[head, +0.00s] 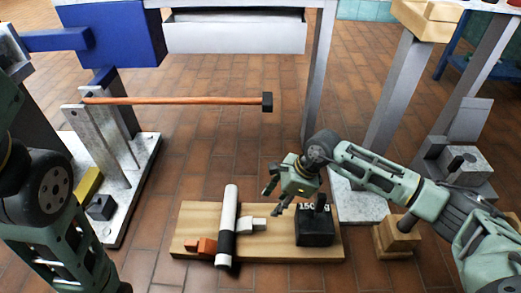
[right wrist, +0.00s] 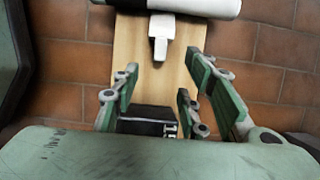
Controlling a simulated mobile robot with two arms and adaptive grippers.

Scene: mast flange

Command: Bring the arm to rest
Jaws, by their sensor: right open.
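My right arm reaches in from the right in the head view. Its green gripper (head: 274,199) hangs over the wooden board (head: 190,217), just left of the black block labelled 150g (head: 315,228). The jaws are open and nothing shows between the fingertips. In the right wrist view the open fingers (right wrist: 162,78) point along the board, and the black block (right wrist: 146,114) shows low between them. My left arm stands at the left edge of the head view; its gripper is not seen.
A white and black cylinder (head: 227,226) with a pale side piece (head: 252,224) and an orange block (head: 200,247) rest on the board. A post (head: 398,90) stands behind my right arm. Tiled floor is clear centrally.

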